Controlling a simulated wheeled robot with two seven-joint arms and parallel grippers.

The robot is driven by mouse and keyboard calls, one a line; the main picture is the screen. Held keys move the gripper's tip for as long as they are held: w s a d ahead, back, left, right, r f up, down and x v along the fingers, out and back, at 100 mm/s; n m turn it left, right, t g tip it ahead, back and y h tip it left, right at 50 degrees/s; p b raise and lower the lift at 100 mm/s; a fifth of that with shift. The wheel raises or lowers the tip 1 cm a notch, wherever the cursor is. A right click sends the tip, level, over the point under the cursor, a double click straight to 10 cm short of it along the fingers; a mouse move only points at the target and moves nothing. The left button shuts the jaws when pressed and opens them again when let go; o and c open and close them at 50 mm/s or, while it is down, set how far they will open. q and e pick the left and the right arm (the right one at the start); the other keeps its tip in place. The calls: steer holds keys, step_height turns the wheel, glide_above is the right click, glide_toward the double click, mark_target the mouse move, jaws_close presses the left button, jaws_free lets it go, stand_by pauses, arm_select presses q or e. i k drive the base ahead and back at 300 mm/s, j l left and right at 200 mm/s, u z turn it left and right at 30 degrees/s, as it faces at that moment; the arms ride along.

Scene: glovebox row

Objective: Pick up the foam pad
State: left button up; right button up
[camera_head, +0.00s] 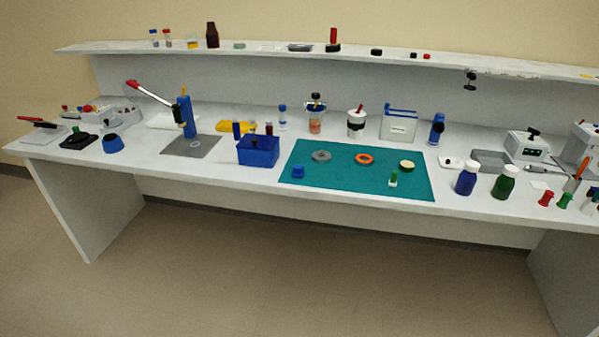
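No thing in the head view can be told for sure as the foam pad. On the teal mat (345,184) lie a small pale yellow disc with a dark rim (407,166), an orange ring (364,159) and a grey ring (321,156), all apart from each other. A flat yellow piece (231,126) lies farther back, partly hidden behind a blue box. A thin pale green piece (239,46) lies on the shelf. Neither of my grippers shows in the view.
The long white bench (230,177) holds the blue box (258,151), a lever press (186,115), a blue bottle (466,179) and a green bottle (504,183). A shelf (270,51) runs above the back. The floor in front is clear.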

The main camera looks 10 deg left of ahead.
mark_target(298, 170)
steer(key=i+j+z, duration=0.3)
steer(key=i+j, duration=0.45)
steer(key=i, duration=0.1)
